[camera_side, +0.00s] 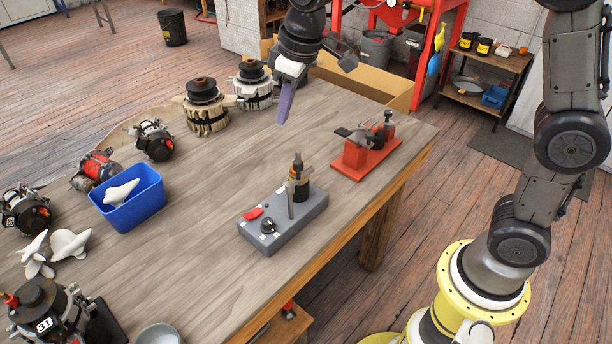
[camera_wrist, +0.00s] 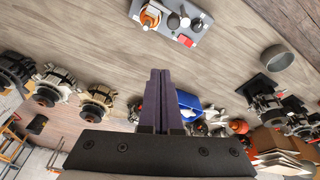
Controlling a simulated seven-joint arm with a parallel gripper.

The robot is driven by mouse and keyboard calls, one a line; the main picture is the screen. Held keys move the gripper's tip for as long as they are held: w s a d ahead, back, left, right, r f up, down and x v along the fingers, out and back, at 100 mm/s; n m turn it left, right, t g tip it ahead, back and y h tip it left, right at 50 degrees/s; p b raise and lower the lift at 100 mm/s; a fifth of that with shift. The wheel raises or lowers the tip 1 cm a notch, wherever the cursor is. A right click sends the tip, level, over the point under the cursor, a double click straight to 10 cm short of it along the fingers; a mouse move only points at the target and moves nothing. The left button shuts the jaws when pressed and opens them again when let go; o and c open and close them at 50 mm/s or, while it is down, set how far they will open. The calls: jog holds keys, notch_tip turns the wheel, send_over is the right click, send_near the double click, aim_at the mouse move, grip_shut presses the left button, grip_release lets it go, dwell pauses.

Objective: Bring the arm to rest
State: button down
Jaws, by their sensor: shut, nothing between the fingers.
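My gripper (camera_side: 285,103) hangs over the back part of the wooden workbench (camera_side: 205,245) in the side view, its purple fingers pointing down. The fingers are shut with nothing between them and appear clear of the bench top. In the wrist view the two purple fingers (camera_wrist: 160,75) lie side by side in the middle. They partly hide the blue bin behind them. The grey test box (camera_side: 283,225) with a red switch and an upright tool stands to the front of my gripper. It also shows at the top of the wrist view (camera_wrist: 181,22).
A red fixture (camera_side: 366,150) stands near the bench's right edge. A blue bin (camera_side: 128,200) holds white pieces. Several alternators, one at the front left (camera_side: 50,310), line the left side. Two coil-topped units (camera_side: 205,108) stand at the back. The bench middle is clear.

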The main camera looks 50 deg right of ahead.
jog(key=s+d+r+m+t, duration=0.1)
jog(key=s+d+r, duration=0.2)
jog(key=s, duration=0.4)
jog(key=s+d+r+m+t, duration=0.1)
jog(key=s+d+r, duration=0.25)
jog(key=s, duration=0.25)
jog(key=s+d+f+m, duration=0.1)
jog(key=s+f, duration=0.2)
jog(key=s, duration=0.3)
jog(key=s+d+f+m, duration=0.1)
jog(key=s+f, duration=0.2)
jog(key=s, duration=0.4)
jog(key=shift+s+f+t+h, duration=0.15)
jog(key=shift+f+t+h, duration=0.15)
jog(key=shift+f, duration=0.1)
